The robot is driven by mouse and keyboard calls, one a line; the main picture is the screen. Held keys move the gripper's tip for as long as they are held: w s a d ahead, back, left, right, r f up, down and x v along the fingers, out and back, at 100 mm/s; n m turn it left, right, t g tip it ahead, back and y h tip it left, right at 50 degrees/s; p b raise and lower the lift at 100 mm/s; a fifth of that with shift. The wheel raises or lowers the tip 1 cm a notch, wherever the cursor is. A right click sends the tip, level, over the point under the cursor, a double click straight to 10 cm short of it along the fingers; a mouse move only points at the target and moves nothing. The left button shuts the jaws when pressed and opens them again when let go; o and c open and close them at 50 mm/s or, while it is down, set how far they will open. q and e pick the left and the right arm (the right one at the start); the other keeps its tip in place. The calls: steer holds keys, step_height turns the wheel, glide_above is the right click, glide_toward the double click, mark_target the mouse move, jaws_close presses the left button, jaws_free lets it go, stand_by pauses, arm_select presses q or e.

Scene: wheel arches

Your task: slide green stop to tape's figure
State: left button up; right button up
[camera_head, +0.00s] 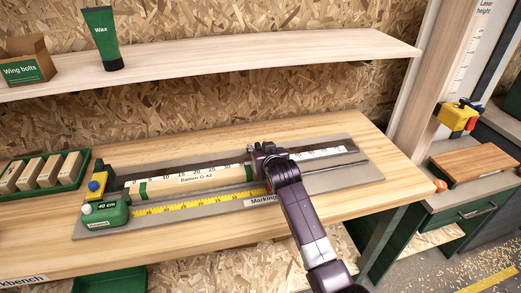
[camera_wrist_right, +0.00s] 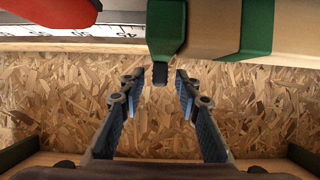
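The green stop (camera_wrist_right: 166,28) shows in the right wrist view, its narrow dark tip between my right gripper's fingertips. My right gripper (camera_wrist_right: 158,78) is open, with a gap on each side of the tip. In the head view my right gripper (camera_head: 266,152) is over the rail, just right of the batten (camera_head: 195,182), and seems to hide the stop. The green tape case (camera_head: 105,214), reading "40 cm", lies at the left front, its yellow tape (camera_head: 190,206) drawn out to the right. A white scale (camera_head: 320,153) runs along the rail. My left gripper is out of view.
A grey board (camera_head: 350,180) carries the rail on the wooden bench (camera_head: 40,245). A blue-and-yellow part (camera_head: 97,184) stands at the rail's left end. A red piece (camera_wrist_right: 45,12) is close left of the stop in the wrist view. A shelf (camera_head: 230,68) spans the back above.

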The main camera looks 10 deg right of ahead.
steer(key=v, duration=1.2)
steer(key=shift+f, duration=0.1)
